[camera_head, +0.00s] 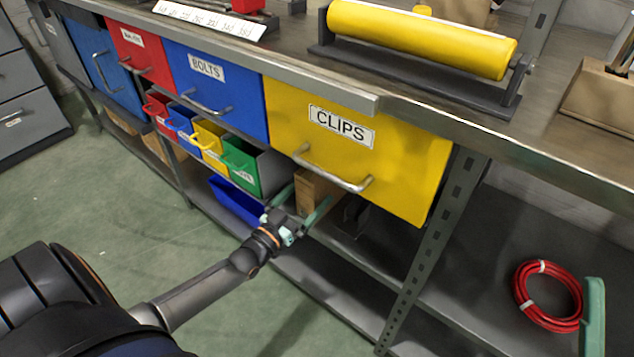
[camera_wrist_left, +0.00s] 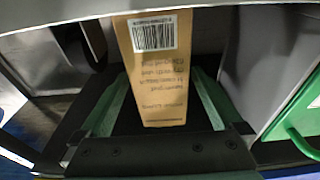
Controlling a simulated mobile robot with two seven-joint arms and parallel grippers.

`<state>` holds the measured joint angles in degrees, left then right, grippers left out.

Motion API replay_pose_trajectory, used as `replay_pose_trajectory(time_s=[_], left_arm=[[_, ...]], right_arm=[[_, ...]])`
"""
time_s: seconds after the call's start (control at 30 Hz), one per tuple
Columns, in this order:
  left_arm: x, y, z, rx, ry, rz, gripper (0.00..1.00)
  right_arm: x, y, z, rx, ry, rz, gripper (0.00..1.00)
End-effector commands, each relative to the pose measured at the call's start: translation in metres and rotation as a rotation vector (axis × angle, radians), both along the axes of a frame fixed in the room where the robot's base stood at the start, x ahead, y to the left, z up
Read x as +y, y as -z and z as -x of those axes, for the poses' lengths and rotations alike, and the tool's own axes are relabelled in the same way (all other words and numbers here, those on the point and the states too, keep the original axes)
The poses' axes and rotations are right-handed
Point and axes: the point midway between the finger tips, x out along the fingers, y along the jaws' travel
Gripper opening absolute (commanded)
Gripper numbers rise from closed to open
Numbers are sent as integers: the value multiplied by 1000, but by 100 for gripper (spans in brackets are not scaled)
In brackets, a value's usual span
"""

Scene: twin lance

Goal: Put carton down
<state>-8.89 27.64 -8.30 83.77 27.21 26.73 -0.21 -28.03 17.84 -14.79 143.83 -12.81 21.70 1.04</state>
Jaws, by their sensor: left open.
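The carton (camera_head: 312,190) is a brown cardboard box on the lower shelf, below the yellow CLIPS drawer. In the left wrist view the carton (camera_wrist_left: 160,65) shows a barcode label and printed text. My left gripper (camera_head: 300,206) reaches under the drawer with its green fingers on either side of the carton. In the left wrist view my left gripper (camera_wrist_left: 160,100) is open, with gaps between its fingers and the carton. Part of the carton is hidden behind a finger and the drawer. A green finger, apparently of my right gripper (camera_head: 593,315), shows at the right edge.
The yellow drawer (camera_head: 405,165) and its handle hang just above my left gripper. Small coloured bins, including a green bin (camera_head: 241,165), and a blue tray (camera_head: 235,202) are to its left. A red cable coil (camera_head: 548,296) lies on the lower shelf at right.

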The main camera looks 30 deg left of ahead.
Motion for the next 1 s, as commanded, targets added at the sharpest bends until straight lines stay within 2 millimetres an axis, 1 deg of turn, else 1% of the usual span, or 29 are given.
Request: replay_pose_trajectory(time_s=[0.03,0.2,0.3,0.4,0.6,1.0], left_arm=[[1,0,13,6,0,0,100],[4,5,47,5,-1,1,100],[5,8,63,4,-1,0,100],[6,10,74,3,-1,0,100],[7,12,81,-1,-1,0,100],[7,12,80,-1,-1,0,100]], right_arm=[[0,-8,0,-2,-2,-1,45],[-2,-20,1,-6,-7,-16,45],[-3,-24,1,-6,-9,-20,45],[-3,-26,1,-6,-9,-22,45],[-4,-27,1,-7,-9,-24,45],[-4,-27,1,-8,-9,-24,45]])
